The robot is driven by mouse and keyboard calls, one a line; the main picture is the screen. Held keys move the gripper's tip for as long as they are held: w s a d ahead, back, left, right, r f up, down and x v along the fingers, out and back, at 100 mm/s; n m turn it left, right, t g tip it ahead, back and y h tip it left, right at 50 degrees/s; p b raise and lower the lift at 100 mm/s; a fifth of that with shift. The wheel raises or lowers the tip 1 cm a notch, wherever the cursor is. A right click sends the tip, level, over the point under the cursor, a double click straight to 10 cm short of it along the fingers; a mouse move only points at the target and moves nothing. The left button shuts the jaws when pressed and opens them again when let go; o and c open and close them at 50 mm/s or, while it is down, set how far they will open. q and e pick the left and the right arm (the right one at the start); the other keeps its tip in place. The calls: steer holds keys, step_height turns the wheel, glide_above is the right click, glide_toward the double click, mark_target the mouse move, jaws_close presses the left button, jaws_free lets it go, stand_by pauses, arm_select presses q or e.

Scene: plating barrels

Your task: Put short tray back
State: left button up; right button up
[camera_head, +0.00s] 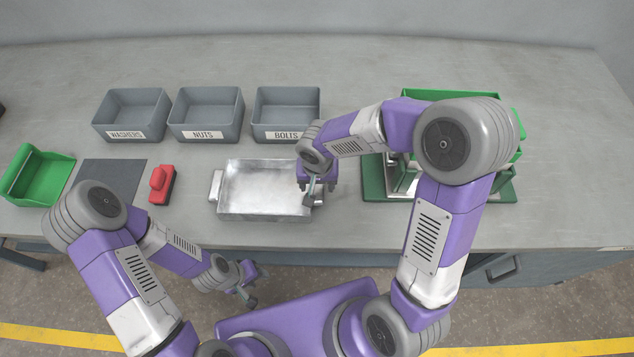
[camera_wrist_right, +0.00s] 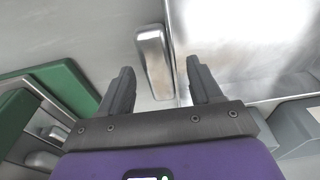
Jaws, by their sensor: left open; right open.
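The short tray (camera_head: 265,210) is a shiny, empty metal tray on the table, with a handle at each end. My right gripper (camera_head: 318,196) is open at its right end. In the right wrist view the tray's wall (camera_wrist_right: 172,50) and handle (camera_wrist_right: 152,60) show, and the handle lies between the open fingers (camera_wrist_right: 158,75), with a gap visible at each side. I cannot tell how deep the fingers reach. My left gripper (camera_head: 247,288) is open and empty, low in front of the table edge.
A green stand (camera_head: 374,185) with metal parts is right of the tray, largely hidden by my right arm. Grey bins labelled WASHERS (camera_head: 132,112), NUTS (camera_head: 206,110) and BOLTS (camera_head: 286,112) stand behind. A red object (camera_head: 162,186), dark mat (camera_head: 110,175) and green scoop-like bin (camera_head: 42,178) are left.

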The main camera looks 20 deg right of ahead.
step_height(320, 180, up, 11)
steer(key=s+p, duration=0.1)
steer(key=p, duration=0.1)
steer(key=shift+s+a+r+p, duration=0.15)
steer(key=shift+a+p, duration=0.05)
steer(key=shift+p, duration=0.2)
